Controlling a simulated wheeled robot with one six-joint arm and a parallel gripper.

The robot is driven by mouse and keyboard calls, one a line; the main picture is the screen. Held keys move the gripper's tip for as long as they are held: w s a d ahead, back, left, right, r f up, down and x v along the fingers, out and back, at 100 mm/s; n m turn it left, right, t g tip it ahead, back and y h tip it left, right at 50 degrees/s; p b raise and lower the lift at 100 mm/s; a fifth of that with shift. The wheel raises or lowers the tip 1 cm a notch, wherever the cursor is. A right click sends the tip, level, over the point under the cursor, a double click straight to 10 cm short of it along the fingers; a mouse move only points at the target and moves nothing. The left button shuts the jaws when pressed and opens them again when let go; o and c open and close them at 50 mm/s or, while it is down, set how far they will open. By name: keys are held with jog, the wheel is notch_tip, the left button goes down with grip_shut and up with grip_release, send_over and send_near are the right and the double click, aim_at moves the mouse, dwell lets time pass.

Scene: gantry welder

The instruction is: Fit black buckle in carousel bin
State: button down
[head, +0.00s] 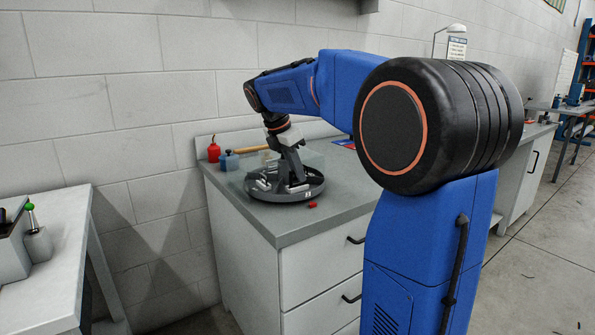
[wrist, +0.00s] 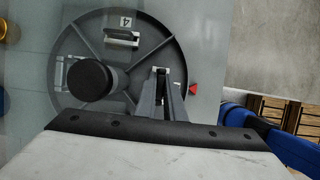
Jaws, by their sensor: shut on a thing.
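The round grey carousel (head: 262,194) sits on the grey cabinet top, and its spoked compartments show in the wrist view (wrist: 72,43). A dark knob (wrist: 92,80) rises from it. My gripper (head: 293,180) reaches down into the carousel from above. In the wrist view my gripper (wrist: 161,74) is over the right-hand compartment, near the rim. It is shut on a small dark thing, taken as the black buckle (wrist: 161,80); the fingers hide most of it. I cannot tell whether it touches the bin floor.
A grey buckle-like part (wrist: 122,38) lies in the compartment marked 4. A small red piece (head: 312,205) lies beside the carousel. A red bottle (head: 213,149), a blue container (head: 229,161) and a wooden-handled tool (head: 249,150) stand behind. The cabinet's front corner is clear.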

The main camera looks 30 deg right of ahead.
jog(key=shift+f, duration=0.4)
jog(key=c, duration=1.8)
grip_release()
jog(key=shift+o, duration=0.2)
jog(key=v, duration=1.7)
jog(key=s+a+f+m+t+y, duration=0.1)
jog(key=s+a+f+m, duration=0.2)
jog(key=s+f+m, duration=0.3)
jog(key=s+a+f+m+t+y, duration=0.2)
jog(key=s+f+m, duration=0.4)
jog(key=s+f, duration=0.8)
jog(key=s+a+f+m+t+y, duration=0.1)
jog(key=s+a+f+m, duration=0.3)
jog(key=s+f, duration=0.6)
notch_tip(320, 180, down, 2)
jog(key=shift+a+f+m+t, duration=0.2)
jog(key=shift+m+t, duration=0.2)
jog(key=shift+m, duration=0.7)
jog(key=shift+s, duration=0.1)
